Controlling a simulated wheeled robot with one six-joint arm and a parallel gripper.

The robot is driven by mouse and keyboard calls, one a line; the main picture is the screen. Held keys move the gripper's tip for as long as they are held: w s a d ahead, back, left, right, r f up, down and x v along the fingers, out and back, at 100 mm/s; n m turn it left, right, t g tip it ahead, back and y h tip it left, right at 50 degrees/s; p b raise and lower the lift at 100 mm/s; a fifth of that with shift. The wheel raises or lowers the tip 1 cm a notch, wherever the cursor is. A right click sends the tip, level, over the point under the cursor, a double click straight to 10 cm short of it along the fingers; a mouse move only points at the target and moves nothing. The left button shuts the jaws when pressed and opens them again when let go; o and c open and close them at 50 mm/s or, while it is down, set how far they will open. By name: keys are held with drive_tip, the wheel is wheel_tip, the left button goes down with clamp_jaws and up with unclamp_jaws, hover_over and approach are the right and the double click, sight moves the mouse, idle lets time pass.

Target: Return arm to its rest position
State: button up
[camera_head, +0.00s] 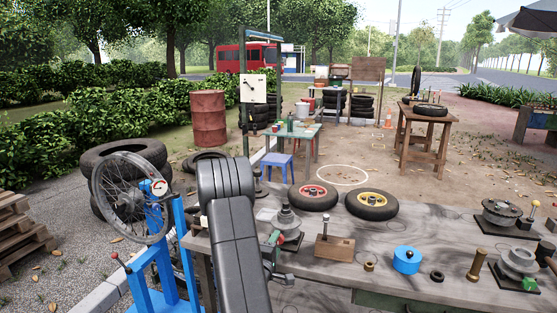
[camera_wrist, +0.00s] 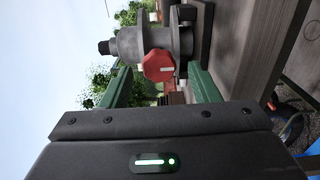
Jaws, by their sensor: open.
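My dark arm (camera_head: 237,235) rises in front of the workbench in the head view, bent over at its top. My gripper (camera_wrist: 161,84) shows in the wrist view with two green fingers apart and nothing held between them. Beyond the fingertips is a grey stepped fitting (camera_wrist: 152,42) with a red knob (camera_wrist: 158,65). The knob appears between the fingers, but I cannot tell the exact gap. In the head view a grey stepped fitting (camera_head: 287,219) stands on the bench just right of my arm; my gripper is mostly hidden behind the arm there.
The bench (camera_head: 400,238) holds a wooden block with a post (camera_head: 334,248), a blue cylinder (camera_head: 406,260), a brass piece (camera_head: 477,266) and another grey fitting (camera_head: 518,262). A blue stand with a wheel (camera_head: 127,198) is close left of my arm.

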drive_tip(key=b+v, duration=0.1)
drive_tip(key=v, duration=1.2)
drive_tip(key=p+x, duration=0.1)
drive_tip(key=x, duration=1.3)
drive_tip(key=shift+w+d+r, duration=0.1)
drive_tip(key=shift+m, duration=1.2)
drive_tip(key=m, duration=0.5)
drive_tip(key=shift+m, duration=0.3)
drive_tip(key=m+p, duration=0.2)
drive_tip(key=m, duration=0.2)
drive_tip(key=shift+r, duration=0.1)
drive_tip(key=m+p, duration=0.2)
drive_tip(key=m, duration=0.1)
drive_tip(key=shift+m, duration=0.4)
drive_tip(key=shift+s, duration=0.35)
drive_tip(key=shift+v, duration=0.8)
drive_tip(key=shift+w, duration=0.1)
